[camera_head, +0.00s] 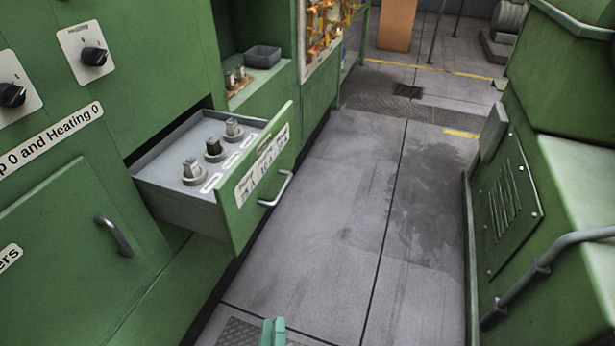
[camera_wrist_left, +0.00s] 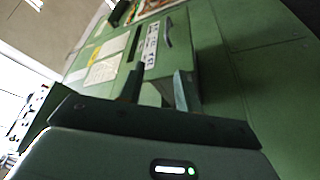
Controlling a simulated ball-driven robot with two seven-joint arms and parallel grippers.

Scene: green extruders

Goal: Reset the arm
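My left gripper (camera_head: 273,332) shows only as pale green fingertips at the bottom edge of the head view, over the floor and in front of the open drawer. In the left wrist view its two dark fingers (camera_wrist_left: 160,88) stand apart with nothing between them. The drawer front with its label and handle (camera_wrist_left: 167,35) lies beyond the fingers there. My right gripper is in neither view.
A grey drawer (camera_head: 180,208) with a green front stands open from the left cabinet and holds three metal pieces (camera_head: 214,148). A closed cabinet door with a handle (camera_head: 114,237) is below left. A green machine (camera_head: 570,170) stands on the right. The grey floor (camera_head: 350,220) between is clear.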

